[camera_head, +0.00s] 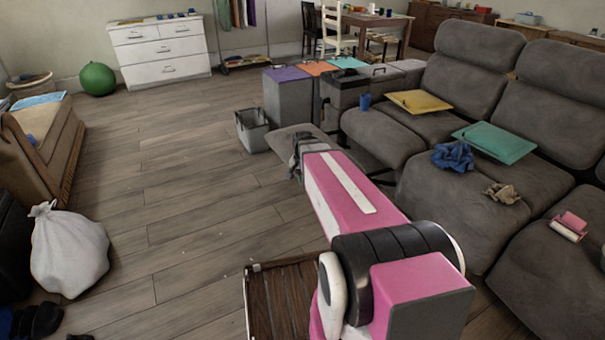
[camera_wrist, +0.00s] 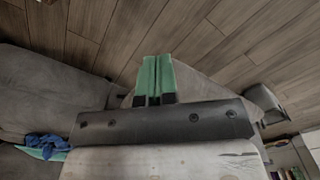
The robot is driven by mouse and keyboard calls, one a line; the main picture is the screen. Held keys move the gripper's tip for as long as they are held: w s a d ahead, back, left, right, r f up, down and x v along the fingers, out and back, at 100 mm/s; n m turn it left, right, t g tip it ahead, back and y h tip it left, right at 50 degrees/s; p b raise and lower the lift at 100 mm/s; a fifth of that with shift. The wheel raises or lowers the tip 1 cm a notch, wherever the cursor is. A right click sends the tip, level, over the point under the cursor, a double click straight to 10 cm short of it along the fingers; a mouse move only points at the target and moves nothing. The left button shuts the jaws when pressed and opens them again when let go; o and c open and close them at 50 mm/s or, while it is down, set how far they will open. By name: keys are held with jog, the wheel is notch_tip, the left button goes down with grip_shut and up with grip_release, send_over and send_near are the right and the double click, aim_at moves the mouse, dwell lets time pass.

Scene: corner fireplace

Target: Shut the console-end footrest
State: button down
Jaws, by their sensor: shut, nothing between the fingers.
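The console-end footrest (camera_head: 285,136) is a grey padded panel. It sticks out into the room in front of the seat (camera_head: 385,132) beside the console (camera_head: 345,88), with dark linkage partly showing behind my arm. My arm hides part of the panel. My gripper (camera_head: 297,158) is at the panel's near side in the head view; its fingertips are hard to make out there. In the wrist view my gripper (camera_wrist: 158,62) shows two green fingers side by side, shut and empty, in front of the grey footrest (camera_wrist: 205,88). I cannot tell whether they touch it.
A grey bin (camera_head: 252,130) stands on the floor just beyond the footrest. The neighbouring seat front (camera_head: 440,215) is to the right. A slatted wooden piece (camera_head: 283,300) is low in front. A white bag (camera_head: 68,250) lies left. The floor (camera_head: 170,190) between is clear.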

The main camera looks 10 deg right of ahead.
jog(key=w+d+r+m, duration=0.1)
jog(key=w+d+m, duration=0.2)
jog(key=w+m, duration=0.35)
jog(key=w+d+r+m, duration=0.1)
jog(key=w+d+m, duration=0.15)
jog(key=w, duration=0.75)
jog(key=f, duration=1.3)
jog(key=shift+s+a+f, duration=0.15)
jog(key=shift+s, duration=0.1)
